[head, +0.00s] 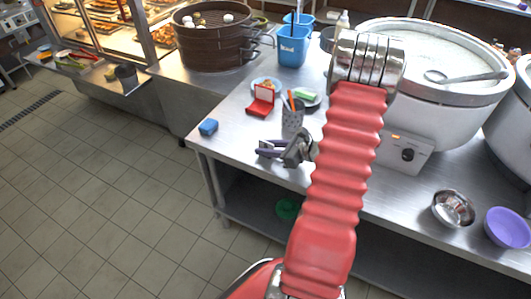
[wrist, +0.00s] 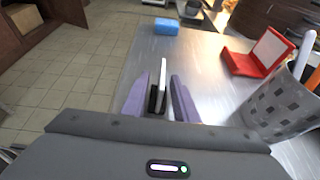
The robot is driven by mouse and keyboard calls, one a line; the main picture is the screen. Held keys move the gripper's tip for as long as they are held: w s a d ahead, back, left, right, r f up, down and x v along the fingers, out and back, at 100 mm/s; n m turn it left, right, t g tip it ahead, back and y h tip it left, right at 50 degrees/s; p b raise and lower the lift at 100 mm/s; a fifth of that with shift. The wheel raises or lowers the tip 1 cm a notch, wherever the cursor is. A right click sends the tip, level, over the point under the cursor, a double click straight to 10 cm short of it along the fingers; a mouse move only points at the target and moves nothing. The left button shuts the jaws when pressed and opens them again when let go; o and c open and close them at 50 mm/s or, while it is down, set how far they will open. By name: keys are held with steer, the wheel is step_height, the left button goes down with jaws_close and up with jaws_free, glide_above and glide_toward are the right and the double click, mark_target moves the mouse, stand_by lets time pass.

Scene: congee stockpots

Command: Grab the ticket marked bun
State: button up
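I cannot make out any ticket marked bun in either view. My gripper (wrist: 160,98) has two purple fingers standing apart. A thin upright white-and-black piece (wrist: 162,85) shows between them, close to the left finger, with a gap to the right finger. No marking on it is legible, and I cannot tell what it is. In the head view my gripper (head: 268,149) is by the near left part of the steel table (head: 228,142), left of the perforated holder.
A blue block (head: 208,127), an open red case (head: 262,98) and the perforated holder (head: 293,117) with pens stand around the gripper. A blue bucket (head: 293,47) and steamer (head: 210,42) are behind. A large pot (head: 430,113), steel bowl (head: 453,208) and purple bowl (head: 508,228) are right.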

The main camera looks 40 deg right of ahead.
mark_target(266, 142)
steer(key=shift+c, duration=0.4)
jaws_close()
steer(key=shift+r, duration=0.1)
steer(key=shift+r, duration=4.95)
